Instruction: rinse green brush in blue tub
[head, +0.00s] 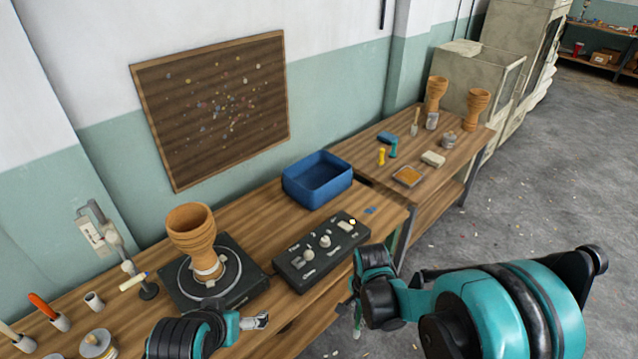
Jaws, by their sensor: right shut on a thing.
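The blue tub (294,187) stands at the back edge of the wooden bench, its open top facing up; I cannot tell whether it holds water. My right gripper (356,318) is in front of the bench, below and to the right of the tub and apart from it. It is shut on a thin green piece, apparently the green brush (342,308), mostly hidden by the gripper. My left gripper (258,321) is low over the front of the bench, near the turntable. Its fingers are too small to judge.
A clay goblet drum (191,232) stands on a black turntable (248,287). A black control box (290,272) lies between my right gripper and the tub. A lamp stand (148,291), a small cup (94,301) and a red-handled tool (42,305) stand left. A second bench (455,165) holds more drums.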

